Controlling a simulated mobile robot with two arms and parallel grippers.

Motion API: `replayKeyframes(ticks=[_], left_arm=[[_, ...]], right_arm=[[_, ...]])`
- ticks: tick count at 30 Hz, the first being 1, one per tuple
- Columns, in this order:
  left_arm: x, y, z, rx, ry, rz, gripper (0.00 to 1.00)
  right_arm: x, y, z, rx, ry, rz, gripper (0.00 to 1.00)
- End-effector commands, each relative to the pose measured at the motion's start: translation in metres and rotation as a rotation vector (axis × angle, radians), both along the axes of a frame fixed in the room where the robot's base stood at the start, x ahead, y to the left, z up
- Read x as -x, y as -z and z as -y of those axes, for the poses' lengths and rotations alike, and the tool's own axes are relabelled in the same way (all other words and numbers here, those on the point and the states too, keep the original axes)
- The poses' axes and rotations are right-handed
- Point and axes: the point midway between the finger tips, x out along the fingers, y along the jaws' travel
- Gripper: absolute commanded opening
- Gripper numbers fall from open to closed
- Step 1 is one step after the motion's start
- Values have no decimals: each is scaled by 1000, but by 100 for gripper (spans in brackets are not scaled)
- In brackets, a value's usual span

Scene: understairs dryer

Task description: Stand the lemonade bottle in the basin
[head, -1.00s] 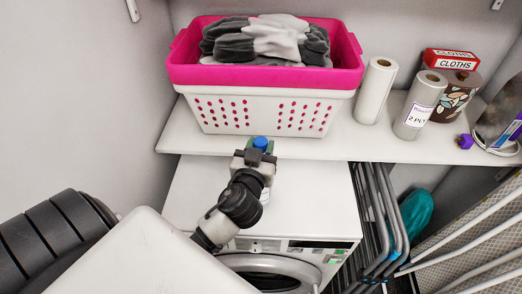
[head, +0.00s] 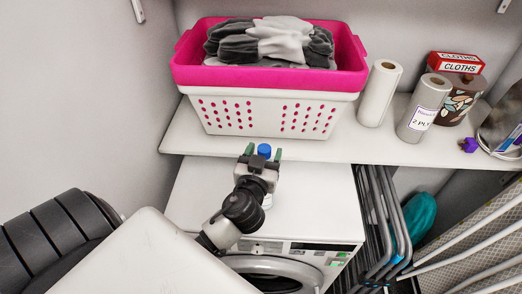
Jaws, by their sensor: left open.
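The lemonade bottle shows mainly as a blue cap (head: 264,150) above the white machine top, in front of the shelf. A sliver of its pale body seems to show right of my gripper; the rest is hidden. My left gripper (head: 263,154) is open, with its green-tipped fingers apart on either side of the cap in the picture. I cannot tell whether they touch the bottle. A white holed basket with a bright pink upper part (head: 268,79) stands on the shelf, with grey and white cloths in it. I cannot tell whether this pink part is the basin. My right gripper is not in view.
The white shelf (head: 290,149) also holds two paper rolls (head: 381,92), a red cloths box (head: 456,66) and a patterned brown canister (head: 460,100). A front-loading machine (head: 205,200) stands below, its top mostly clear. Folded grey racks (head: 380,220) lean to its right.

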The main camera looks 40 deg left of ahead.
Motion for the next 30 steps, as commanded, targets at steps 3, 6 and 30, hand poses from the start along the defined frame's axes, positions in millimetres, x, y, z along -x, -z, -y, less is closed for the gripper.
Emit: replayKeyframes(ticks=[3, 6, 30], left_arm=[[11, 3, 5, 3, 1, -1, 62], [29, 4, 11, 4, 0, -2, 62], [112, -1, 42, -1, 0, 2, 62]], right_arm=[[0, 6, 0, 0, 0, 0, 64], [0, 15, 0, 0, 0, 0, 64], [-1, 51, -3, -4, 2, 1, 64]])
